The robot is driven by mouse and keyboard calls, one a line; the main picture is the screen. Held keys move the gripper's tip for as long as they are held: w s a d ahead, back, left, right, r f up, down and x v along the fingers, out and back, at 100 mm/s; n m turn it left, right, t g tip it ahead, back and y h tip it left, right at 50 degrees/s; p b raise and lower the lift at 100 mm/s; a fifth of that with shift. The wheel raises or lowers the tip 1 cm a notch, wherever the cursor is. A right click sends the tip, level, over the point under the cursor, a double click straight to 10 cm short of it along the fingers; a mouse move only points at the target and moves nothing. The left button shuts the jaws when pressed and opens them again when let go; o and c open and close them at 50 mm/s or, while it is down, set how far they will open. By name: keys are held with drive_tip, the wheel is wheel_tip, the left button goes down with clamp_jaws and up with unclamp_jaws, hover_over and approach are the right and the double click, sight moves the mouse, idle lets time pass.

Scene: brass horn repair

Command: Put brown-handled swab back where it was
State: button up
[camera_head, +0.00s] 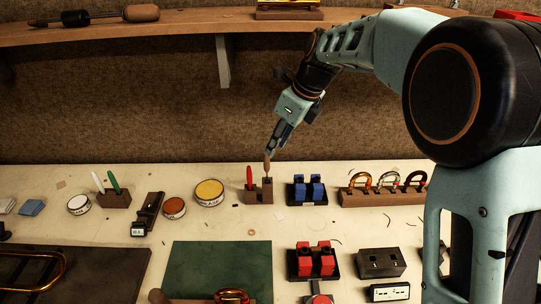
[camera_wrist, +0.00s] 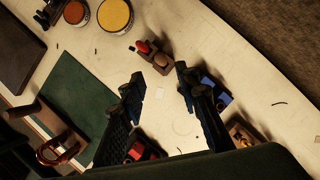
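The brown-handled swab (camera_head: 267,166) stands upright at the right end of a small brown wooden block (camera_head: 258,197). A red-handled swab (camera_head: 249,178) stands at the block's left end. In the wrist view, the brown handle's rounded top (camera_wrist: 161,60) shows beyond and between my fingertips, with the red handle (camera_wrist: 143,46) beside it. My gripper (camera_head: 270,152) is just above the brown handle, tilted. In the wrist view my gripper (camera_wrist: 160,76) has its fingers spread apart with nothing between them. The swab's lower end is hidden in the block.
Blue blocks (camera_head: 305,189) stand close right of the holder, with a rack of rings (camera_head: 382,192) beyond. A yellow tin (camera_head: 209,192) and a red-brown tin (camera_head: 174,208) stand to the left. Red blocks (camera_head: 315,261) and a green mat (camera_head: 220,265) lie nearer. A shelf (camera_head: 190,31) runs above.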

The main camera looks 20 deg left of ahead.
drive_tip(key=shift+v, duration=1.75)
